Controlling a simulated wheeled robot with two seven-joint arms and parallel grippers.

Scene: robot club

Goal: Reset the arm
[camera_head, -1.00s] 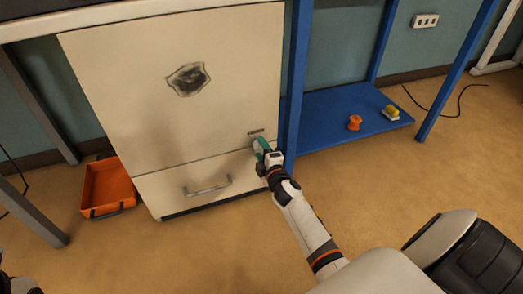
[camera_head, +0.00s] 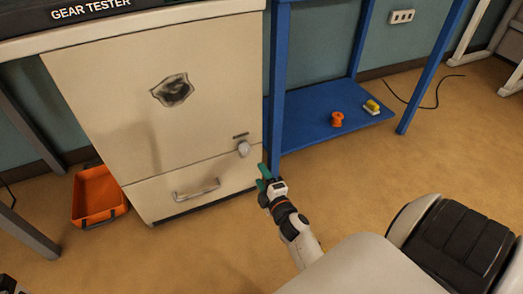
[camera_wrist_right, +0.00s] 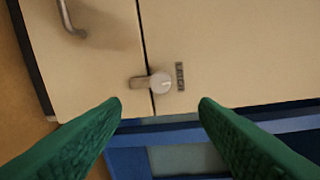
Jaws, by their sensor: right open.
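My right gripper (camera_head: 264,179) has green fingers and is open and empty. In the head view it is just right of the lower right part of the cream cabinet (camera_head: 120,120), near the blue shelf's front leg. In the right wrist view my right gripper (camera_wrist_right: 160,104) has its two fingers spread wide, with nothing between them. A round knob with a latch tab (camera_wrist_right: 157,83) lies beyond the fingertips, apart from them. The same knob (camera_head: 243,148) shows in the head view near the door's lower right edge.
A drawer handle (camera_head: 197,189) is on the lower cabinet front. A blue shelf (camera_head: 305,106) at right holds an orange spool (camera_head: 337,119) and a yellow-topped block (camera_head: 372,107). An orange bin (camera_head: 98,195) stands on the floor at left.

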